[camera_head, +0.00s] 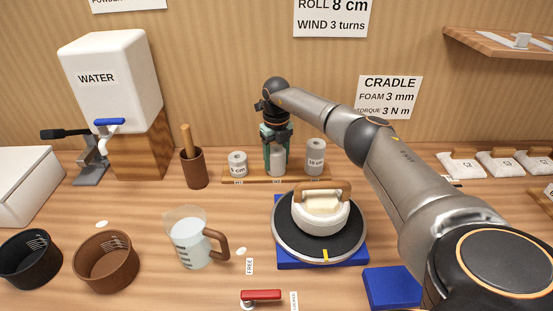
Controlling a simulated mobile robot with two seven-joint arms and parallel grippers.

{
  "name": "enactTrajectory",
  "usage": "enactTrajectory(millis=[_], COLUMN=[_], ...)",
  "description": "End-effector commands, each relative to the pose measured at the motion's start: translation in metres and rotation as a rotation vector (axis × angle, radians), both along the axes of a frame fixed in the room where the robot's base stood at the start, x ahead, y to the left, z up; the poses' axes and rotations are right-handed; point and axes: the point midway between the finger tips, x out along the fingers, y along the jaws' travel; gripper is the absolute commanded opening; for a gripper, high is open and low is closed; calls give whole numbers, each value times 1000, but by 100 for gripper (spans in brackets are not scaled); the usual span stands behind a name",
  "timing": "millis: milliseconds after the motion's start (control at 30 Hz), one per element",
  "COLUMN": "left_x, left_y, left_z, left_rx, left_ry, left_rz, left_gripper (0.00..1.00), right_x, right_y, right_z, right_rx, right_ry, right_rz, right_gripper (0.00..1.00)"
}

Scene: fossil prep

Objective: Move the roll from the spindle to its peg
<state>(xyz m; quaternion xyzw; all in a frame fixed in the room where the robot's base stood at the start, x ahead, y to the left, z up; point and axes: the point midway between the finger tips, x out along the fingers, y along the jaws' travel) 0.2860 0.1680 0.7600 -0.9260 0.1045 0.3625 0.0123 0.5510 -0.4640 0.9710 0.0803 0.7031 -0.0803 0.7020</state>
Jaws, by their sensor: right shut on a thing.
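A grey-white roll (277,161) stands upright at the middle place of the wooden peg rack (250,180) at the back. My right gripper (277,150) comes down on it from above and is shut on it, with its fingers at either side. I cannot tell whether the roll sits fully down on the rack, and its peg is hidden. Another roll (237,165) stands to its left and a taller roll (315,157) to its right, both apart from the gripper. My left gripper is not in view.
A dark turntable (290,247) on a blue base carries a round white block with a wooden handle (322,193). A measuring jug (190,237), a mortar with pestle (195,168) and a red lever (262,295) stand around it. My right arm spans the right side.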

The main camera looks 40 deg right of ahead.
Motion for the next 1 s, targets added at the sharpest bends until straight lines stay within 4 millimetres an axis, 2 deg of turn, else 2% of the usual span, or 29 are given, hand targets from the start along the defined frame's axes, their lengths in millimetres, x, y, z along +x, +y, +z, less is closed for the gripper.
enactTrajectory(millis=[33,67,333,633,800,867,1000], left_x=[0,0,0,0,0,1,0], left_y=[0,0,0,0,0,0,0], left_z=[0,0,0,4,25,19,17], left_rx=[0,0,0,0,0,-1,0], left_ry=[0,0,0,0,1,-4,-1], left_rz=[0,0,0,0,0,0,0], left_gripper=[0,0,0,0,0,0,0], right_x=[-1,-1,-1,0,0,0,0], right_y=[1,1,0,0,0,0,0], right_z=[-2,-2,-1,5,32,35,55], right_rx=[2,2,1,0,1,1,1], right_ry=[6,6,3,1,-1,-1,-2], right_rz=[-3,-3,-2,-1,-1,-1,-2], right_gripper=[0,61,91,93,93,93,93])
